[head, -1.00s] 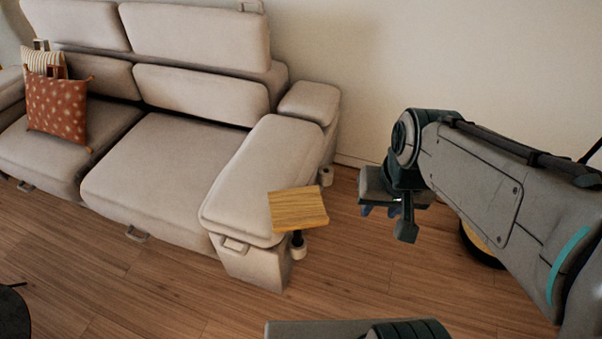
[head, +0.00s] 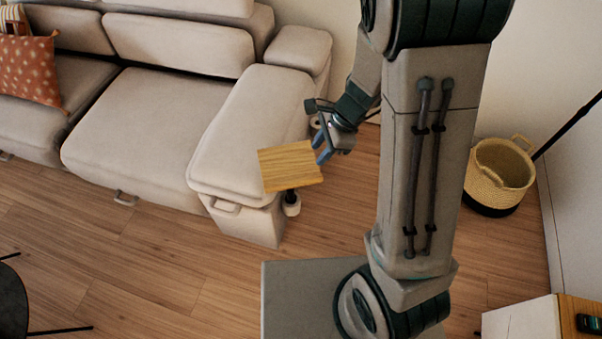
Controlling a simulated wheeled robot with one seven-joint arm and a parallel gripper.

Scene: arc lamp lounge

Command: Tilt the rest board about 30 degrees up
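The rest board (head: 290,166) is a small wooden square panel on a dark post beside the right arm of the beige sofa. It looks roughly level. My gripper (head: 321,147) is at the board's upper right edge, with its blue-grey fingertips pointing down and left toward it. The two fingers look spread apart, with nothing seen between them. I cannot tell whether a fingertip touches the board.
The beige sofa (head: 160,125) fills the left, with a patterned red cushion (head: 28,72). A woven basket (head: 500,172) stands right of my arm. A white cabinet (head: 525,322) is at bottom right and a dark chair (head: 12,300) at bottom left. The wood floor between is clear.

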